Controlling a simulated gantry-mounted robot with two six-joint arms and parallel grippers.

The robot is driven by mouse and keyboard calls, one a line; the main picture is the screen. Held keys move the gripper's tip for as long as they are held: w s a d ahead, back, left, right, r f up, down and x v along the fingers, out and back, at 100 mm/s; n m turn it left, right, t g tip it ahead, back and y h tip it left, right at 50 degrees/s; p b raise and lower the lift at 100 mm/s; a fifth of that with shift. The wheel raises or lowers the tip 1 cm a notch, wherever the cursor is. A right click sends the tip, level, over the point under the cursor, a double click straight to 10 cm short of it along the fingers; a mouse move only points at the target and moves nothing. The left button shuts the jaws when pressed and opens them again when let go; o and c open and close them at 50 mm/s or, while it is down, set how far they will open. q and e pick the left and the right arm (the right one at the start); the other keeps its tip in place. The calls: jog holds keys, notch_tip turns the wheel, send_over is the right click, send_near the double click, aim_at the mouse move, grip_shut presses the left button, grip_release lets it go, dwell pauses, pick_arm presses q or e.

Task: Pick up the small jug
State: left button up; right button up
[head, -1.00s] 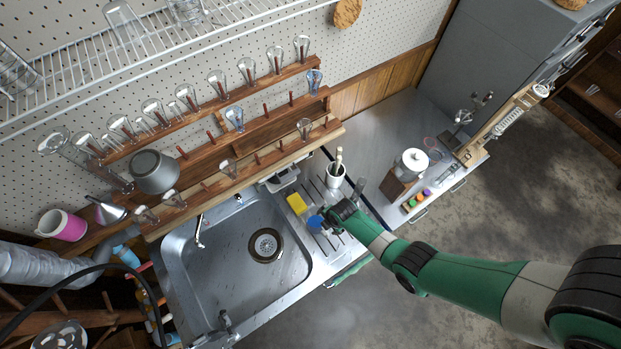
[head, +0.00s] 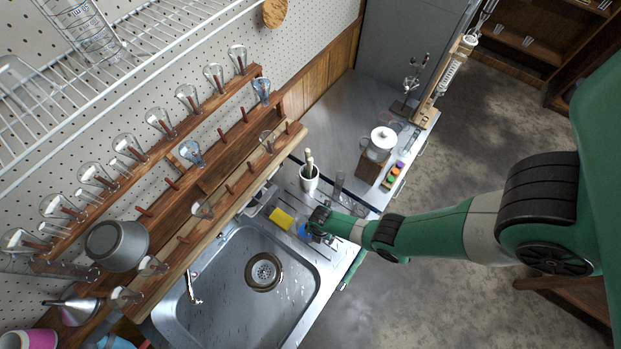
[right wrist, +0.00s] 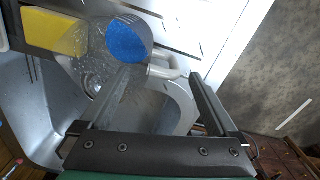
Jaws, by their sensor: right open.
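The small jug seems to be the clear and grey round vessel (right wrist: 90,45) with a blue disc-like area (right wrist: 125,40) and a pale looped handle (right wrist: 168,64) in the right wrist view. Whether the blue is its content or a separate part I cannot tell. In the head view, the blue (head: 304,231) shows beside my right gripper (head: 318,222), and the arm hides much of the vessel. My right gripper (right wrist: 163,73) is open, its fingers spread on either side of the handle area. Contact is not clear. My left gripper is not in view.
A yellow sponge (head: 281,218) lies beside the vessel at the rim of the steel sink (head: 215,275). A white pot with brushes (head: 309,180) stands behind. A wooden peg rack (head: 215,190) holds glassware. A lidded jar (head: 381,141) stands on the right counter.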

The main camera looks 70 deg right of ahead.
jog(key=f+b, duration=0.5)
jog(key=shift+s+d+f, duration=0.1)
jog(key=shift+s+d, duration=0.05)
jog(key=shift+d, duration=0.15)
grip_shut()
